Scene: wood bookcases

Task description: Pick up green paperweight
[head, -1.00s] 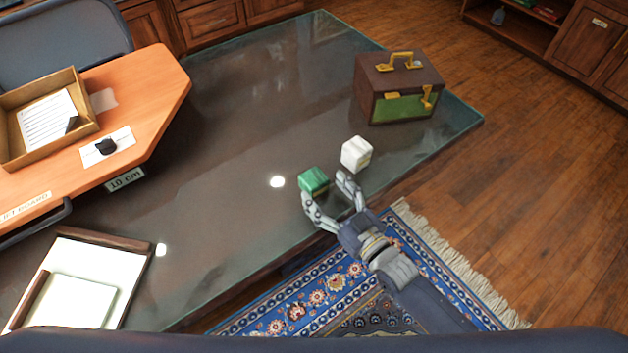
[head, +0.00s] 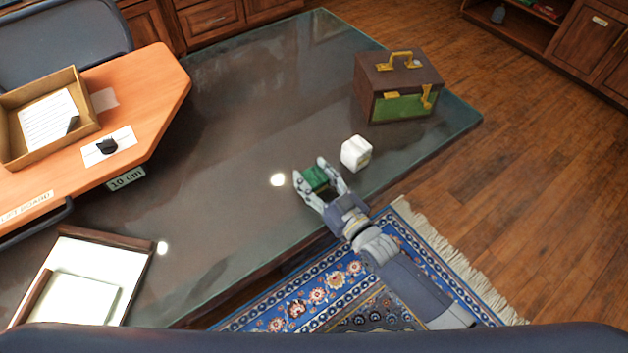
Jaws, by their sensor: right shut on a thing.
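The green paperweight (head: 316,178) is a small green block at the right part of the dark glass-topped desk. My right gripper (head: 312,174) is around it, one finger on each side, shut on it. Part of the block is hidden by the fingers. I cannot tell whether it rests on the desk or is just above it. A white block (head: 356,153) stands close by to the right, apart from the gripper. My left gripper is not in view.
A brown and green box (head: 398,88) with brass handle stands at the desk's right corner. An orange raised board (head: 160,90) with a cardboard tray (head: 88,118) is at left. A paper tray (head: 140,270) lies front left. The desk (head: 220,200) is clear in the middle.

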